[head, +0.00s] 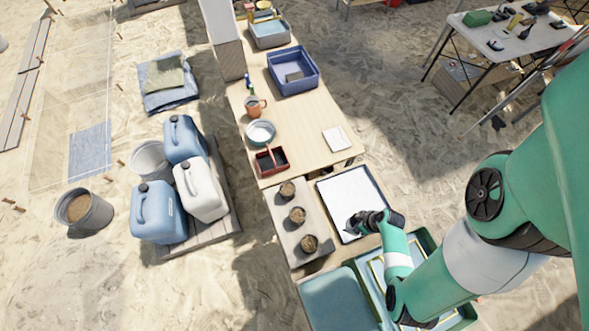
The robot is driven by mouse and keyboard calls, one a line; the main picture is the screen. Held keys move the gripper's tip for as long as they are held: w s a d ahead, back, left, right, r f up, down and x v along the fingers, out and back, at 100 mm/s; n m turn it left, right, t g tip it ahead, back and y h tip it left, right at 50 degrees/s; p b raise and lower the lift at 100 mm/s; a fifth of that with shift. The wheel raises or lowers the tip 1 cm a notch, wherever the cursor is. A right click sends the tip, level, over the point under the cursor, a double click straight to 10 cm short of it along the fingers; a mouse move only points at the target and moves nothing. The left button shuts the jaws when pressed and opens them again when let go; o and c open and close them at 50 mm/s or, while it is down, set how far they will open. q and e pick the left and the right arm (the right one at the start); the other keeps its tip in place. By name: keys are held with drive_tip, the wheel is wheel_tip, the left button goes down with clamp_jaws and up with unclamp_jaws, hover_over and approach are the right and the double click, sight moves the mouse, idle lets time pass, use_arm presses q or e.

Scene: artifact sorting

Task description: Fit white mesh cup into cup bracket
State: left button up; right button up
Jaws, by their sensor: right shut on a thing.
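My right gripper (355,224) reaches in from the right on a green and white arm. I cannot tell whether this block is the cup bracket. My left gripper is not in view.
A blue-grey bin (335,302) is below the tray.

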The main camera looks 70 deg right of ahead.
drive_tip(key=shift+s+d, duration=0.1)
drive_tip(key=shift+w+f+b, duration=0.2)
drive_tip(key=shift+f+b, duration=0.05)
drive_tip(key=shift+b, duration=0.1)
drive_tip(key=w+f+b, duration=0.2)
drive_tip(key=w, duration=0.2)
drive_tip(key=w+f+b, duration=0.3)
drive_tip(key=w, duration=0.1)
drive_tip(key=w+a+f+b, duration=0.1)
drive_tip(key=w+f+b, duration=0.2)
drive_tip(key=w, duration=0.1)
drive_tip(key=shift+w+f, duration=0.2)
drive_tip(key=shift+w, duration=0.05)
drive_tip(key=shift+w+f, duration=0.3)
drive_tip(key=shift+w, duration=0.05)
drive_tip(key=b+x, duration=0.2)
drive_tip(key=x, duration=0.1)
drive_tip(key=shift+s+a+f, duration=0.1)
drive_tip(key=shift+s+a, duration=0.05)
drive_tip(key=shift+a, duration=0.15)
drive_tip(key=shift+f, duration=0.25)
